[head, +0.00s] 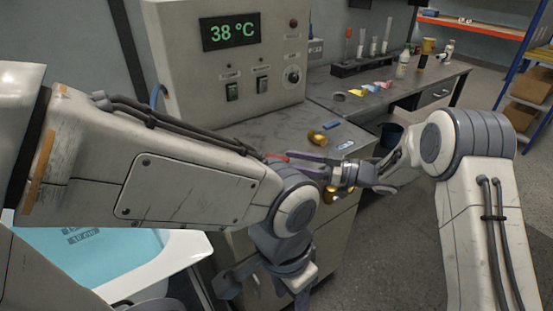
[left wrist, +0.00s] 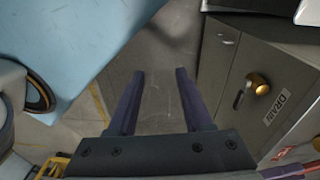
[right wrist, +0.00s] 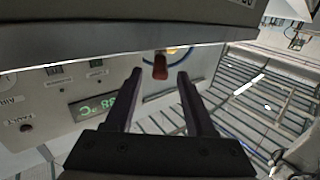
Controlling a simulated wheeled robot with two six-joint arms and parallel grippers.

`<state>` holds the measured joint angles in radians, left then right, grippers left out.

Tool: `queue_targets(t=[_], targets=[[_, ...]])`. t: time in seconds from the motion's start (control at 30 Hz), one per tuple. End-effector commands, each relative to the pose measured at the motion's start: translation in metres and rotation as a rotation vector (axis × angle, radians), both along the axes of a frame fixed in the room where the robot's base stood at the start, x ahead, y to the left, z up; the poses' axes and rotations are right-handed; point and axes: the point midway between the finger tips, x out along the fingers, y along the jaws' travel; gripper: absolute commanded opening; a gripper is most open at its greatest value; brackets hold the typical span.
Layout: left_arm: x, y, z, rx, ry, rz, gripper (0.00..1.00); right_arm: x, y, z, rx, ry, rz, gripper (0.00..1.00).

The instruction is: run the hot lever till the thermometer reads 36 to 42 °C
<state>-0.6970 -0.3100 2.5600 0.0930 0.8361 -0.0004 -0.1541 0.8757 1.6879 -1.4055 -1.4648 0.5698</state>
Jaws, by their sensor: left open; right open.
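The thermometer display (head: 231,32) on the panel reads 38 °C in green; it shows upside down in the right wrist view (right wrist: 103,106). A red lever handle (right wrist: 160,66) with brass behind it lies between my right fingertips in the right wrist view; contact cannot be told. My left arm hides much of that area. My left gripper (left wrist: 160,75) is open and empty, pointing down over the floor. The tub's water (head: 95,260) shows at lower left.
A brass piece (head: 317,137) and small blue items lie on the console top. A side bench (head: 400,91) holds bottles and tubes.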

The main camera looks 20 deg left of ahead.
Motion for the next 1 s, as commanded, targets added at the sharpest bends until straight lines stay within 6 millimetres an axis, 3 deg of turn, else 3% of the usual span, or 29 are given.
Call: queue_targets(t=[0.2,0.53,0.67,0.9,1.0], targets=[[0.000,0.000,-0.003,0.000,0.000,0.000,0.50,-0.001,-0.027,0.000,0.000,-0.001,0.000,0.55],[0.000,0.000,-0.003,0.000,0.000,0.000,0.50,-0.002,-0.031,0.000,0.000,-0.001,0.001,0.55],[0.000,0.000,-0.002,0.000,0.000,0.000,0.00,0.003,-0.032,0.002,-0.011,-0.009,-0.030,0.55],[0.000,0.000,-0.002,0.000,0.000,0.000,0.00,0.039,-0.026,0.021,-0.180,-0.067,-0.343,0.55],[0.000,0.000,-0.002,0.000,0.000,0.000,0.00,0.045,-0.025,0.033,-0.309,-0.071,-0.515,0.55]])
